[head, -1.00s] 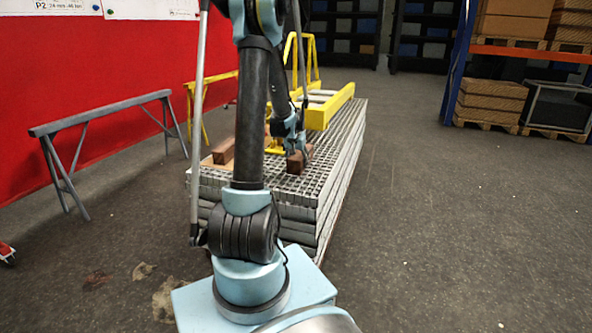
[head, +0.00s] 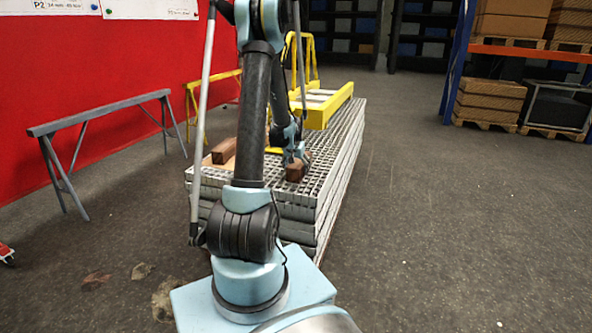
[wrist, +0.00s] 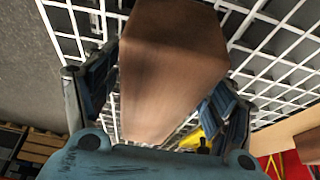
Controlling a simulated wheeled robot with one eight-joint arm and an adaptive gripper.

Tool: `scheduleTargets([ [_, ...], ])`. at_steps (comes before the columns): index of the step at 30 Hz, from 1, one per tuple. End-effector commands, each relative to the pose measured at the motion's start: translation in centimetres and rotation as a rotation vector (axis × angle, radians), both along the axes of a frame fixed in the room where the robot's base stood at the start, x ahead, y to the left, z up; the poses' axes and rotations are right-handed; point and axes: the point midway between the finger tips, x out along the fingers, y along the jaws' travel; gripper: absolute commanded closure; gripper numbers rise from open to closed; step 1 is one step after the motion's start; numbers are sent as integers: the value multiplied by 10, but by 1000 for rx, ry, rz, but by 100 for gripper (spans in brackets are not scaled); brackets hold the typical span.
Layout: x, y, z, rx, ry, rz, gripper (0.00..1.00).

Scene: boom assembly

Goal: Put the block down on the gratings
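A brown wooden block (head: 297,173) is at the near right part of the stacked gratings (head: 325,185). My gripper (head: 296,156) is just above it, fingers pointing down. In the wrist view the block (wrist: 170,75) stands between the two fingers of my gripper (wrist: 160,95), with the blue pads close against its sides. The white lattice of the gratings (wrist: 275,45) shows behind it. The block looks very low over the gratings or on them; I cannot tell whether its underside touches.
Another brown block (head: 223,151) lies on the left of the gratings by a light board. A yellow frame (head: 328,107) lies further back on the stack. A grey trestle (head: 100,112) stands left. The floor on the right is clear before a pallet rack (head: 460,60).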

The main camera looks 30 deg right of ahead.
Motion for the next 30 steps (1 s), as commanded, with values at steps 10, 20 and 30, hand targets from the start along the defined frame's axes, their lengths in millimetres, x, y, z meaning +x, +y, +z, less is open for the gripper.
scheduleTargets([
  [10, -1, 1, 4, 0, 0, 0, 24],
  [20, -9, 12, 36, 0, 0, 1, 24],
  [30, -19, 25, 75, 0, 0, 2, 24],
])
